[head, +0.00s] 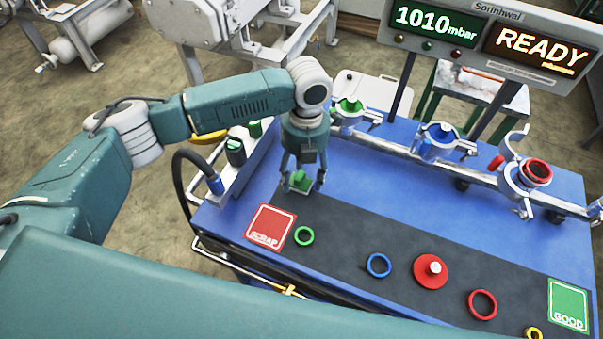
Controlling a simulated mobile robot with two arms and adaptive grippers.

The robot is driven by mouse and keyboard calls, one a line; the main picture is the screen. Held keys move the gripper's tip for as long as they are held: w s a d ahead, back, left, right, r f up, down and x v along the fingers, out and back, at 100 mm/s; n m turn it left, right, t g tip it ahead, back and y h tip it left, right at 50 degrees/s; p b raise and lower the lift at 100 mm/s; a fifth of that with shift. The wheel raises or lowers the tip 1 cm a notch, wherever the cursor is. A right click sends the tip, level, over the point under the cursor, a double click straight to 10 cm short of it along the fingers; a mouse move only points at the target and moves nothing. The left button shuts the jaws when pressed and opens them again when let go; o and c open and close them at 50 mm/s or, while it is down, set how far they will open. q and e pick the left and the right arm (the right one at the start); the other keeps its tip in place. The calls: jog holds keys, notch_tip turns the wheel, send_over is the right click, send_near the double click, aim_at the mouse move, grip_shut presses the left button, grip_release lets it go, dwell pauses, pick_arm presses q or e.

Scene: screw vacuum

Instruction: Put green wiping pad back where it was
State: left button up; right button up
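The green wiping pad (299,179) is at the left end of the dark mat, near the back edge of the mat. My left gripper (302,184) points down over it, with one finger on each side of the pad. The fingers are spread wide and look open, with a small gap showing on the right side. Contact on the left side is hard to tell. My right gripper is not in view.
The red SCRAP plate (270,226) and a green ring (304,236) lie in front. A blue ring (379,265), red disc (430,271), red ring (482,304) and green GOOD plate (568,305) lie rightward. A pipe with clamps (437,142) runs behind the mat.

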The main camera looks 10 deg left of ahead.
aim_at(304, 172)
pick_arm(q)
notch_tip(304, 172, up, 12)
jog(key=w+b, duration=0.1)
jog(key=b, duration=0.1)
jog(key=shift+d, duration=0.15)
jog(key=shift+r, duration=0.1)
dwell(0.5)
